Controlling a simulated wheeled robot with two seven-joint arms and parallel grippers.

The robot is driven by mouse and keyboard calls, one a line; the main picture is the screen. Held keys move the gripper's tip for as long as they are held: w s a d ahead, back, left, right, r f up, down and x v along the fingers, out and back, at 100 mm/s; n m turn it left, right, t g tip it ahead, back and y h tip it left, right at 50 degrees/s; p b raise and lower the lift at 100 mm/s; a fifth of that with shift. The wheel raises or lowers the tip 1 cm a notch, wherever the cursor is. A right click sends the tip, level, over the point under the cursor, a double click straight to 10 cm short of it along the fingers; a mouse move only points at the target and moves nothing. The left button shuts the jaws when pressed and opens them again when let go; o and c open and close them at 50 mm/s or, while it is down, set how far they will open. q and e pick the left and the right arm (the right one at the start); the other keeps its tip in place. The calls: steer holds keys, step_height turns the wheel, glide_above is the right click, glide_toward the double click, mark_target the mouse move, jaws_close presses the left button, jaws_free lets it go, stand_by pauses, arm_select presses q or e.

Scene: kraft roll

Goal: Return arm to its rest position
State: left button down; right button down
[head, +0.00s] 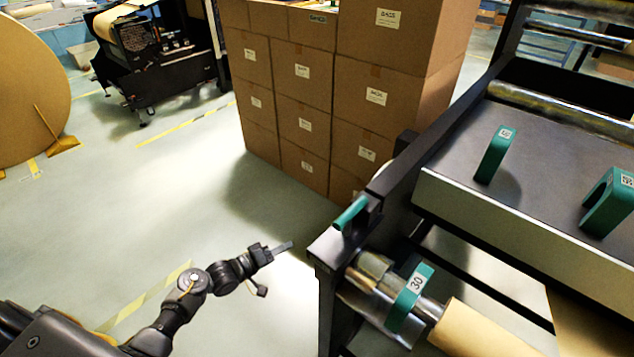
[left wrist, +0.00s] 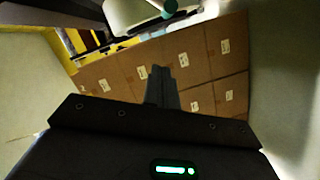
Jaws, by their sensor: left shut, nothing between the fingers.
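My left gripper (head: 284,247) is shut and empty at the end of my left arm, which comes in from the lower left in the head view. It hangs in the air over the floor, to the left of the dark machine frame (head: 335,250) and apart from it. In the left wrist view the shut fingers (left wrist: 160,75) point toward stacked cardboard boxes. My right gripper does not show in either view.
The machine at the right carries a green part marked 30 (head: 410,298) on a metal shaft, a kraft roll (head: 480,332) and green handles (head: 495,155). Cardboard boxes (head: 300,70) stand behind. A large roll (head: 30,90) is at the left. Floor between is clear.

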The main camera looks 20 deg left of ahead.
arm_select(q)
steer(key=s+a+f+m+g+y, duration=0.25)
steer(key=s+f, duration=0.25)
steer(key=f, duration=0.4)
steer(key=s+a+f+m+g+y, duration=0.1)
steer(key=s+a+f+y, duration=0.2)
steer(key=f, duration=0.5)
steer(key=s+a+f+m+g+y, duration=0.1)
steer(key=s+f+m+g+y, duration=0.1)
steer(key=s+f, duration=0.55)
steer(key=s+d+f+g, duration=0.1)
steer(key=s+f, duration=0.3)
steer(key=s, duration=0.6)
steer(key=s+d+f+m+g+y, duration=0.1)
steer(key=s+f, duration=0.4)
steer(key=s, duration=0.6)
steer(key=s+d+f+m+g+y, duration=0.1)
steer(key=s+d+f+g, duration=0.2)
steer(key=s, duration=0.7)
steer(key=shift+s+d+f+g, duration=0.15)
steer(key=shift+s+f+g, duration=0.2)
steer(key=shift+f+g, duration=0.55)
steer(key=shift+r, duration=0.2)
